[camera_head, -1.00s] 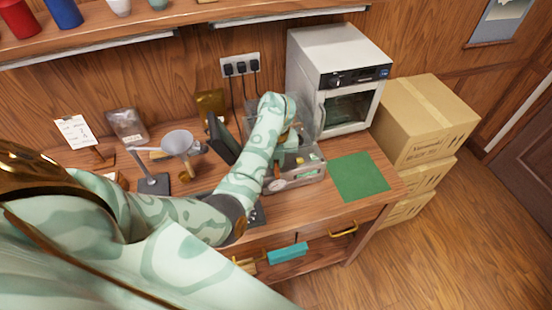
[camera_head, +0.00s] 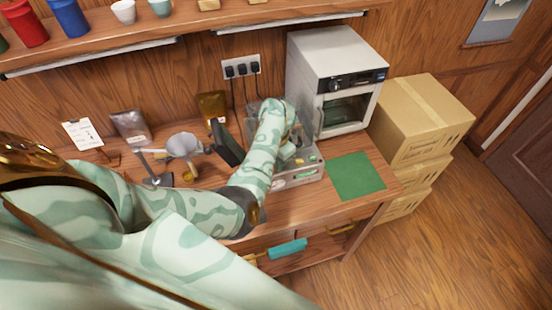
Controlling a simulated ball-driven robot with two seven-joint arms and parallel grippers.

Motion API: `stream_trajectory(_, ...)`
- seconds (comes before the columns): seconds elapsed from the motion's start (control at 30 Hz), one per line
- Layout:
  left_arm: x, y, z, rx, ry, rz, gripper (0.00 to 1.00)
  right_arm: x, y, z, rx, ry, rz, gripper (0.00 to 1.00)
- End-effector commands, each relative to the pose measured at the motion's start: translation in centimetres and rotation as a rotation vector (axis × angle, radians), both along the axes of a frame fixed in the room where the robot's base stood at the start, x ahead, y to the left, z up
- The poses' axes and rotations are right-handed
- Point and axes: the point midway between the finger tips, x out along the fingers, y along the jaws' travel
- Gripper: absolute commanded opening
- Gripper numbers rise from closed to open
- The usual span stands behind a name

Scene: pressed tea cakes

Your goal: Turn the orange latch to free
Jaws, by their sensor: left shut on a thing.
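My left arm comes in from the left, with its pale green patterned sleeve across the desk. My left gripper (camera_head: 290,155) is at a grey, partly clear device (camera_head: 306,177) on the desk, left of the green mat. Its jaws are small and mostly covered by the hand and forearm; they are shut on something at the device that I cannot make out. No orange latch can be picked out; that part of the device is hidden or too small to tell. My right gripper is not in view.
A white oven (camera_head: 338,75) stands behind the device. A green mat (camera_head: 356,177) lies clear on the right of the desk. A grey funnel on a stand (camera_head: 184,145) and a dark upright panel (camera_head: 228,148) are left. Cardboard boxes (camera_head: 425,115) stand right. A teal handle (camera_head: 288,248) is below the front edge.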

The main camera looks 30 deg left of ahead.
Motion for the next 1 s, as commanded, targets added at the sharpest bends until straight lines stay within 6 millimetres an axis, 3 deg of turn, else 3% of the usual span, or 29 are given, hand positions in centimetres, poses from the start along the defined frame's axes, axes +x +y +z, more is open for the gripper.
stream_trajectory(0.5, 0.1, 0.0, 0.2, -0.001, -0.003, -0.374, 0.00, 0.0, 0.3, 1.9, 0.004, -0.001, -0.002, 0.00)
stream_trajectory(1.0, 0.1, 0.0, 0.1, 0.001, -0.003, -0.468, 0.00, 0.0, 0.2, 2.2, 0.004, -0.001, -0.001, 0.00)
